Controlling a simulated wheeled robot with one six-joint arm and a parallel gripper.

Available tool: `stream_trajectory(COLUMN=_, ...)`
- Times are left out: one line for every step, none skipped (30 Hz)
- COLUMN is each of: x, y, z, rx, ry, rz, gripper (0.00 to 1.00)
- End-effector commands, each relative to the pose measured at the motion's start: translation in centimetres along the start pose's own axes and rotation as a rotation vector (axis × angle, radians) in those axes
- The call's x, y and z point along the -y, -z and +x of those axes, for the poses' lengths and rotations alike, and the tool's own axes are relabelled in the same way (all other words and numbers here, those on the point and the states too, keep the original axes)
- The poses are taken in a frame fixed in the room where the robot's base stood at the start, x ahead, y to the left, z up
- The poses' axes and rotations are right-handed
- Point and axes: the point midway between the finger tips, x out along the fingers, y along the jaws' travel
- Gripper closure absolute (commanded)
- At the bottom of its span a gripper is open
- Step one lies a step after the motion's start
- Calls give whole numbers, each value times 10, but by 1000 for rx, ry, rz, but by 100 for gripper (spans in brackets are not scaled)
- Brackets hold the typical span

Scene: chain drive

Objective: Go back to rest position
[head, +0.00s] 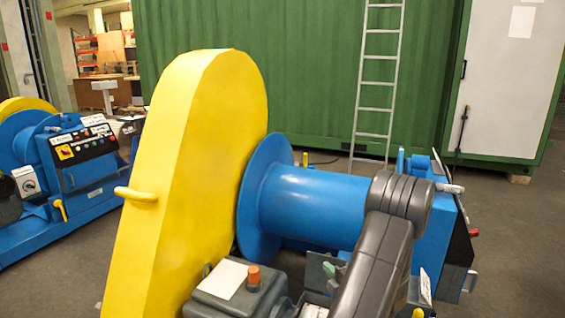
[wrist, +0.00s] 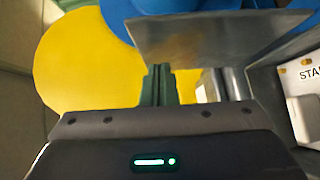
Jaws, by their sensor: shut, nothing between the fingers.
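My gripper (wrist: 159,72) shows in the wrist view with its two dark green fingers close together and nothing between them. The fingertips end beside a grey metal plate (wrist: 205,38); I cannot tell whether they touch it.
A grey box with an orange button (head: 253,275) stands in front of the guard. A second blue machine with a control panel (head: 85,145) is at the left. Behind are a green container (head: 300,70) and a ladder (head: 378,85). Floor at the right is clear.

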Motion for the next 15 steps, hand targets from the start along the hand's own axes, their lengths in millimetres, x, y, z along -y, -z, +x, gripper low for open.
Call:
stream_trajectory(x=3, y=-3, z=4, rx=0, ry=-2, rz=-3, gripper=100)
stream_trajectory(x=6, y=-1, z=2, rx=1, ry=-10, rz=-8, gripper=100)
stream_trajectory(x=7, y=0, z=1, rx=1, ry=-19, rz=-18, gripper=100)
stream_trajectory(x=7, y=0, z=0, rx=1, ry=-25, rz=-25, gripper=100)
stream_trajectory(x=7, y=1, z=-1, rx=1, ry=-32, rz=-32, gripper=100)
stream_trajectory(x=8, y=3, z=-2, rx=0, ry=-41, rz=-39, gripper=100)
stream_trajectory(x=8, y=3, z=-3, rx=0, ry=-46, rz=-46, gripper=100)
stream_trajectory(x=9, y=4, z=-4, rx=0, ry=-53, rz=-53, gripper=100)
stream_trajectory(x=9, y=5, z=-5, rx=0, ry=-62, rz=-62, gripper=100)
stream_trajectory(x=9, y=6, z=-6, rx=0, ry=-68, rz=-68, gripper=100)
stream_trajectory(x=10, y=7, z=-6, rx=0, ry=-74, rz=-74, gripper=100)
stream_trajectory(x=10, y=8, z=-7, rx=0, ry=-82, rz=-83, gripper=100)
stream_trajectory(x=11, y=8, z=-8, rx=0, ry=-88, rz=-88, gripper=100)
stream_trajectory(x=11, y=9, z=-9, rx=0, ry=-94, rz=-94, gripper=100)
stream_trajectory(x=11, y=10, z=-10, rx=0, ry=-103, rz=-102, gripper=100)
